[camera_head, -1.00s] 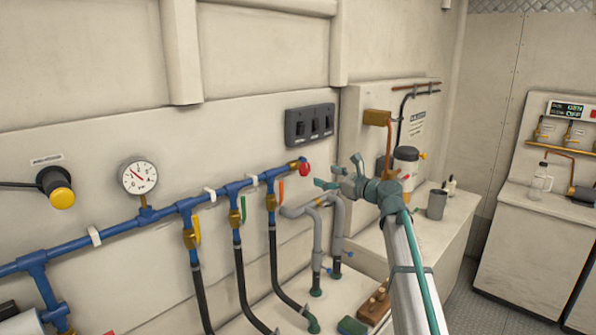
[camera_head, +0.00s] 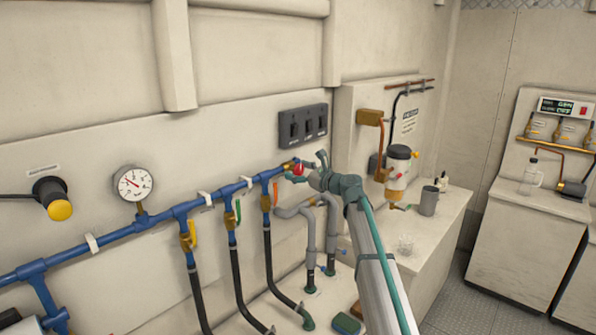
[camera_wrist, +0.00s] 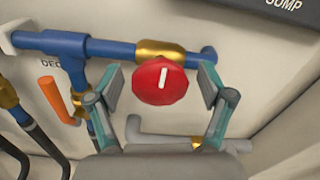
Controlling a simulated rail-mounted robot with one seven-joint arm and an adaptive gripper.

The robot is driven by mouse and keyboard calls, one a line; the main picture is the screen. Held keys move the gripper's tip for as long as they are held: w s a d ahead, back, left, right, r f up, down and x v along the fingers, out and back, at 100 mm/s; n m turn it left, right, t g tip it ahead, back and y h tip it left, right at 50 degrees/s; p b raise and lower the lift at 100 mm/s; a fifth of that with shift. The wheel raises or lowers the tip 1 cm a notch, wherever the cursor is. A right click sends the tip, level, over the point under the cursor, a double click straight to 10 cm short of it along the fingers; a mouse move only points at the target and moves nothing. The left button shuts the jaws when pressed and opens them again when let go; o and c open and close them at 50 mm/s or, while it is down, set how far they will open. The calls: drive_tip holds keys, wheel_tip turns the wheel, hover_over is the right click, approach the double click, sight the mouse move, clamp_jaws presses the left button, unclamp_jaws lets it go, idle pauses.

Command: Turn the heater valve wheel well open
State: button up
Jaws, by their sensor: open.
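The red valve wheel (camera_wrist: 160,81) has a white bar mark on its face, tilted slightly from upright. It sits on a brass fitting near the right end of the blue pipe. In the head view the red wheel (camera_head: 298,169) is partly hidden by my gripper (camera_head: 308,168). In the wrist view my gripper (camera_wrist: 160,85) is open, with one finger on each side of the wheel. A gap shows between each finger and the wheel's rim. Whether this wheel is labelled for the heater cannot be read.
The blue pipe (camera_head: 120,235) runs along the wall with a gauge (camera_head: 135,182). An orange lever (camera_wrist: 55,98) stands left of my gripper in the wrist view. Grey pipes (camera_head: 310,235) lie below. A switch panel (camera_head: 303,126) is above. A filter (camera_head: 397,170) stands to the right.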

drive_tip(key=shift+c, duration=0.3)
drive_tip(key=c, duration=1.1)
drive_tip(key=shift+f+b, duration=0.1)
drive_tip(key=shift+b, duration=0.4)
drive_tip(key=shift+f+n+b, duration=0.15)
drive_tip(key=shift+n+b, duration=0.55)
drive_tip(key=shift+b, duration=0.1)
drive_tip(key=n+b, duration=0.4)
drive_tip(key=b, duration=0.2)
drive_tip(key=shift+f, duration=0.1)
drive_tip(key=n+b, duration=0.3)
drive_tip(key=b, duration=0.1)
drive_tip(key=shift+n+b, duration=0.3)
drive_tip(key=shift+b, duration=0.05)
drive_tip(key=n+b, duration=0.2)
drive_tip(key=b, duration=0.1)
drive_tip(key=shift+r+n, duration=0.3)
drive_tip(key=shift+n, duration=0.1)
